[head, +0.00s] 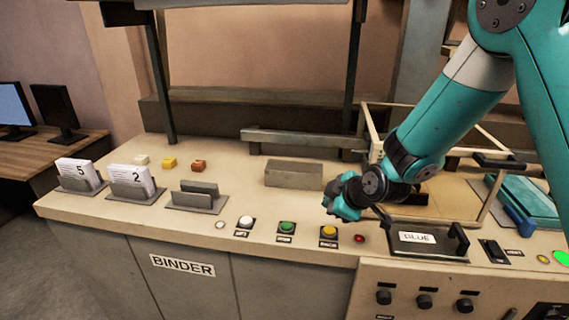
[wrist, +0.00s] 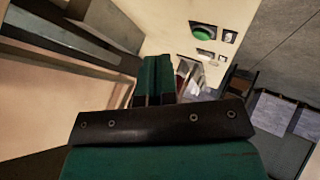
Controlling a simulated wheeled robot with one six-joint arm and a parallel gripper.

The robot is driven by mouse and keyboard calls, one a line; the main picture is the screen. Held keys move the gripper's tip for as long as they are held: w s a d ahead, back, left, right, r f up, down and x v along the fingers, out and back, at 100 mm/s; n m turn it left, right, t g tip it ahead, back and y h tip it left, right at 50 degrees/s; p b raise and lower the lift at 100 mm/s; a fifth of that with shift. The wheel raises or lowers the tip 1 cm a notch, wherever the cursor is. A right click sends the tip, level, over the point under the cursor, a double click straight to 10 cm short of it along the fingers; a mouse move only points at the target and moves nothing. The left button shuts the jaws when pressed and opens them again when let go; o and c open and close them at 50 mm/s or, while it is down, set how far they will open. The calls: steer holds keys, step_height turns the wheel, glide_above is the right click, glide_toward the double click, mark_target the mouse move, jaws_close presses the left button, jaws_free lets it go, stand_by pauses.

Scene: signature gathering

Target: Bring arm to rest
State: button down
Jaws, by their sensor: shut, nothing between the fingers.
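My gripper (head: 338,203) hangs at the end of my teal arm, over the front part of the binder counter (head: 245,180). In the head view it is left of the tray labelled GLUE (head: 418,241) and above the yellow button (head: 329,231). The wrist view shows the two dark green fingers (wrist: 153,82) side by side and closed, with nothing held. How high the gripper is above the counter is hard to tell.
Green (head: 287,228) and white (head: 246,222) buttons line the front edge. Card holders with cards 5 (head: 80,174) and 2 (head: 135,181) stand left, beside an empty holder (head: 199,197). A grey block (head: 293,174) lies behind.

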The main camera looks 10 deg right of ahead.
steer(key=s+a+r+m+g+b, duration=0.1)
steer(key=s+r+m+g, duration=0.1)
steer(key=s, duration=0.8)
steer(key=s+a+r+m+g+b, duration=0.1)
steer(key=s+r, duration=0.4)
steer(key=s, duration=0.5)
steer(key=s+a+r+m+g+b, duration=0.1)
steer(key=s+a+r+m+g, duration=0.1)
steer(key=s, duration=0.8)
step_height(320, 180, up, 2)
steer(key=m+g, duration=0.1)
steer(key=g, duration=0.2)
steer(key=shift+m+y+b, duration=0.3)
steer(key=shift+r, duration=0.1)
